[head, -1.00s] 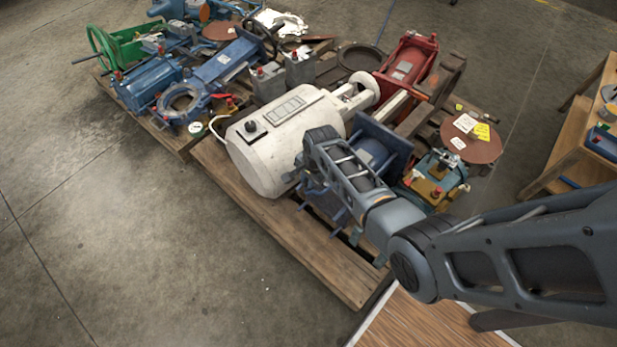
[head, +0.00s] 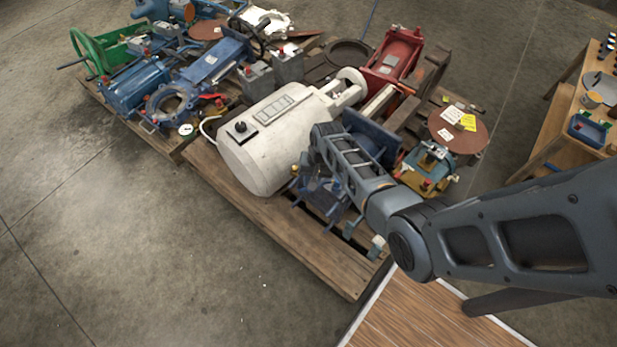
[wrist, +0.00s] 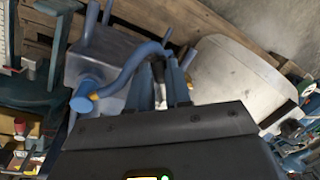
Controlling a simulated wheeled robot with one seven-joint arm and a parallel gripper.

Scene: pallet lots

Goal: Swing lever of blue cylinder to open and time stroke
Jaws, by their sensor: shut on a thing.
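The blue cylinder (head: 372,126) lies on the pallet; my arm hides much of it in the head view. In the wrist view its blue-grey body (wrist: 92,62) is at the upper left. A blue curved lever (wrist: 124,72) runs from a round hub (wrist: 82,100) toward my fingers. My gripper (wrist: 163,84) is shut on the lever near its free end; the exact contact is partly hidden by the fingers. In the head view my gripper is hard to make out among the blue parts below the arm.
A white tank (head: 270,145) lies close left of my arm. A red cylinder (head: 393,58), a rusty disc (head: 470,138) and a small teal-and-yellow unit (head: 428,168) stand behind and to the right. The wooden pallet (head: 300,245) has bare boards in front, with open floor beyond.

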